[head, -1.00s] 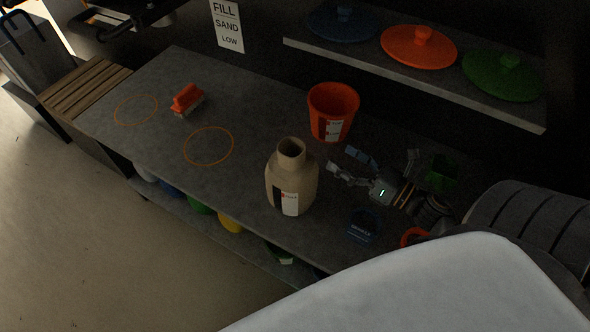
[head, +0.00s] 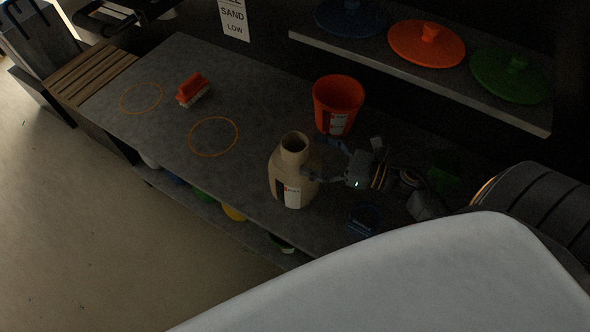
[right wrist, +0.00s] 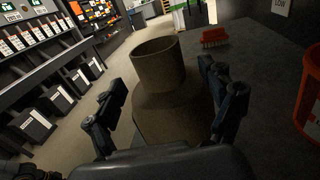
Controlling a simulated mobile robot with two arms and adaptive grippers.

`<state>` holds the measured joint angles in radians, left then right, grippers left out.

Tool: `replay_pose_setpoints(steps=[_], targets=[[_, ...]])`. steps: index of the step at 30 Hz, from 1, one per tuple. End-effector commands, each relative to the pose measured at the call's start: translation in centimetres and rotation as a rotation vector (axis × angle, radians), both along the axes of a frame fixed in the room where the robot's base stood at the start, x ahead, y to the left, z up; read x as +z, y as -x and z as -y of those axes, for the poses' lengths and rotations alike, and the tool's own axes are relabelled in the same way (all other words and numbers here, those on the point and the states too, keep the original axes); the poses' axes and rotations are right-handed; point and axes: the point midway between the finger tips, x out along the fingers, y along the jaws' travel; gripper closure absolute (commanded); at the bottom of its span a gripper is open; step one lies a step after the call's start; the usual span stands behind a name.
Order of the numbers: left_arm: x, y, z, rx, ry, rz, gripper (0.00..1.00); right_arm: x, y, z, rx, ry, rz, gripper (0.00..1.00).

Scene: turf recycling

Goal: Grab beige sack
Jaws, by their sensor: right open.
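The beige sack (head: 283,172), a bottle-like shape with a narrow open neck and a white and dark label, stands upright near the front edge of the grey bench (head: 170,95). My right gripper (head: 321,160) is open at the sack's right side in the head view. In the right wrist view the sack (right wrist: 165,105) stands between the two spread fingers, one on each side of its body. I cannot tell whether either finger touches it. My left gripper is not in view.
An orange bucket (head: 338,105) stands just behind the sack and my right gripper. A red brush (head: 193,90) and two orange rings (head: 214,137) lie on the otherwise clear left part of the bench. A shelf with lids (head: 427,43) overhangs the back.

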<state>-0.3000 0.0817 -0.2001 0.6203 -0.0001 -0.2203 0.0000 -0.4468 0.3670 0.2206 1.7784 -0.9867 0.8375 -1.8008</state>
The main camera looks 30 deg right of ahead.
Motion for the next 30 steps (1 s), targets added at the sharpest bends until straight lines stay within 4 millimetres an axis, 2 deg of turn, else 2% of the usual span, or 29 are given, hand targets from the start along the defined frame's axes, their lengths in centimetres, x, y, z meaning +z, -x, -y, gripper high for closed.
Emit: replay_pose_setpoints(steps=[4,9,17,20,27,30], targets=[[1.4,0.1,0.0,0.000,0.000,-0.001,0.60,0.5,-1.8,-1.5,0.000,-0.003,0.002,0.17],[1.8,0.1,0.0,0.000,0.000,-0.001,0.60,0.2,-3.3,-2.9,0.001,-0.002,0.001,0.17],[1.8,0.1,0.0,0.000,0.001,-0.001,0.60,0.0,-3.5,-3.1,0.000,-0.001,0.000,0.17],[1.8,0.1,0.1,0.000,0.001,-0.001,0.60,0.0,-3.5,-3.1,0.000,-0.001,0.000,0.33],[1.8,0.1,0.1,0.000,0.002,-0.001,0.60,0.0,-3.5,-3.1,0.000,-0.001,0.000,0.82],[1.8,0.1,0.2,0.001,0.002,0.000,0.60,0.0,-3.5,-3.1,0.000,-0.001,0.000,1.00]])
